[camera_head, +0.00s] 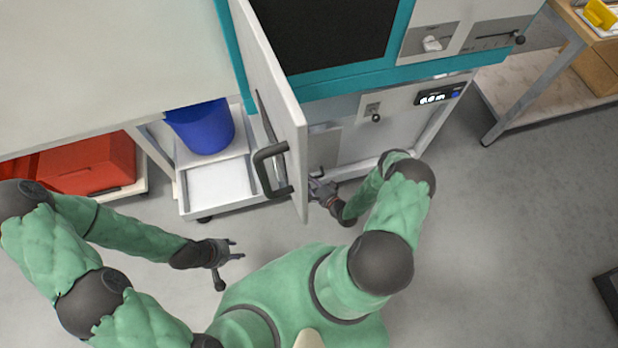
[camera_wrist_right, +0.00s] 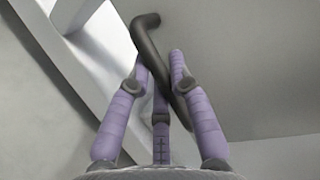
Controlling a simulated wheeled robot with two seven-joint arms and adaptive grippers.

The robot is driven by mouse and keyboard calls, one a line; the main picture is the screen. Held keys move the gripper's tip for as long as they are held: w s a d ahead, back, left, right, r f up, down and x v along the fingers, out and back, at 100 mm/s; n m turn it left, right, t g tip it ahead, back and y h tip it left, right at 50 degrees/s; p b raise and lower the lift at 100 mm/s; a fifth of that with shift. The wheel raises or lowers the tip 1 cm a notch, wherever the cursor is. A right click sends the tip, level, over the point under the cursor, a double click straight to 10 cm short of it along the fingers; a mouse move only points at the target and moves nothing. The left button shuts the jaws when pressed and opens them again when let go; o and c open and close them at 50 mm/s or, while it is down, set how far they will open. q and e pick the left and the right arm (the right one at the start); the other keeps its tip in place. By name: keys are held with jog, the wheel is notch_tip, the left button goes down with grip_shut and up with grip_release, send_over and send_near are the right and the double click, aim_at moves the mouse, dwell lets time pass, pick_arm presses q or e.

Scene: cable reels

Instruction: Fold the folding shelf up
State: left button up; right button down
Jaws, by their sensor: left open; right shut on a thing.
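A white panel (camera_head: 270,80) with a dark bent handle (camera_head: 264,168) stands out from the teal-framed machine. I take it for the folding shelf, though I cannot tell it surely from a door. My right gripper (camera_head: 318,190) is beside the panel's near end, partly hidden by it. In the right wrist view my right gripper (camera_wrist_right: 160,72) is shut on a dark bent bar (camera_wrist_right: 150,42) in front of a plain grey surface. How the bar is attached does not show. My left gripper (camera_head: 230,262) is open and empty over the floor, apart from the panel.
Left of the panel, a blue bin (camera_head: 203,128) stands on a white wheeled cart (camera_head: 178,190). Red boxes (camera_head: 92,165) sit farther left beneath a pale tabletop (camera_head: 100,60). A workbench (camera_head: 545,90) stands at the right. The grey floor (camera_head: 510,210) at the right is mostly clear.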

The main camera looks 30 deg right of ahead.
jog(key=s+a+r+m+g+p, duration=0.2)
jog(key=s+r+g+p, duration=0.35)
jog(key=s+p, duration=0.35)
jog(key=s+a+r+g+p, duration=0.1)
jog(key=s+r+g+p, duration=0.3)
jog(key=r+p, duration=0.5)
jog(key=s+a+r+m+g+y+p, duration=0.1)
jog(key=s+r+g+p, duration=0.3)
jog(key=r+p, duration=0.5)
notch_tip(320, 180, up, 6)
jog(key=shift+s+a+r+m+y, duration=0.25)
jog(key=shift+s+a+m+y, duration=0.05)
jog(key=shift+s, duration=0.8)
jog(key=shift+r, duration=0.1)
jog(key=c, duration=1.1)
grip_release()
jog(key=v, duration=1.2)
jog(key=shift+w, duration=0.15)
